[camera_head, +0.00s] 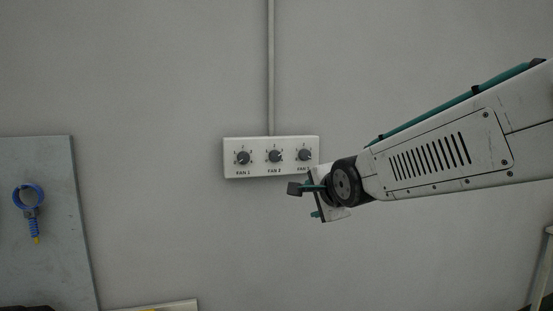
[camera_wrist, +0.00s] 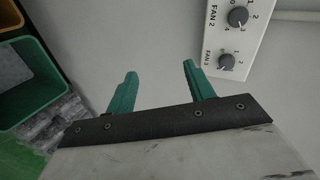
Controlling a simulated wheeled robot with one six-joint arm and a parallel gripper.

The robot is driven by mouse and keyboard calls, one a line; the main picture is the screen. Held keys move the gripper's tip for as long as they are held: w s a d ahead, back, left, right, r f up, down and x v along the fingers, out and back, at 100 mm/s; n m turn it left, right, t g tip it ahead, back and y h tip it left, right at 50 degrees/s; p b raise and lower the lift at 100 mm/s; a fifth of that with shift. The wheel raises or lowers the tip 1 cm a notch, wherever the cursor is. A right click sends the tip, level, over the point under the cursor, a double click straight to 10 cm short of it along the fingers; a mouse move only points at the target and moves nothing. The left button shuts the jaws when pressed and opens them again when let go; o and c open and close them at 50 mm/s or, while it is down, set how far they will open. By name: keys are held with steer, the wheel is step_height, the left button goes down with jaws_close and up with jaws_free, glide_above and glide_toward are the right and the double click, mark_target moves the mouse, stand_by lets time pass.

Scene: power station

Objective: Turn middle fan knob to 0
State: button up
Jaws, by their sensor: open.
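The fan panel (camera_head: 270,142) is a white box on the wall in the head view, with three dark round knobs in a row. The middle knob, above the label FAN 2 (camera_head: 275,156), sits between the FAN 1 knob (camera_head: 242,157) and the FAN 3 knob (camera_head: 305,155). In the wrist view the FAN 2 knob (camera_wrist: 238,17) and the FAN 3 knob (camera_wrist: 226,61) show at the upper right; FAN 1 is out of that view. My gripper (camera_wrist: 158,72) is open and empty, its green fingers apart from the knobs. In the head view it is just below the panel's right end.
A grey conduit (camera_head: 271,70) runs up the wall from the panel. A grey board (camera_head: 45,225) with a blue ring-shaped tool (camera_head: 29,199) stands at the left. Yellow (camera_wrist: 14,18) and green (camera_wrist: 28,75) bins show at the left in the wrist view. The wall around the panel is clear.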

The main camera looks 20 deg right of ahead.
mark_target(276, 156)
steer(key=w+a+r+m+t, duration=0.1)
steer(key=w+r+m, duration=0.1)
steer(key=w, duration=0.4)
steer(key=w+a+r+m+t+y, duration=0.1)
steer(key=w+r+m+t, duration=0.1)
steer(key=w, duration=0.3)
steer(key=w+a+r+m+t+y, duration=0.1)
steer(key=w+r+m+t, duration=0.1)
steer(key=w, duration=0.4)
steer(key=shift+w+a+r+m, duration=0.15)
steer(key=shift+w+r+m, duration=0.2)
steer(key=shift+r+m, duration=0.15)
steer(key=shift+c, duration=0.3)
steer(key=c, duration=0.9)
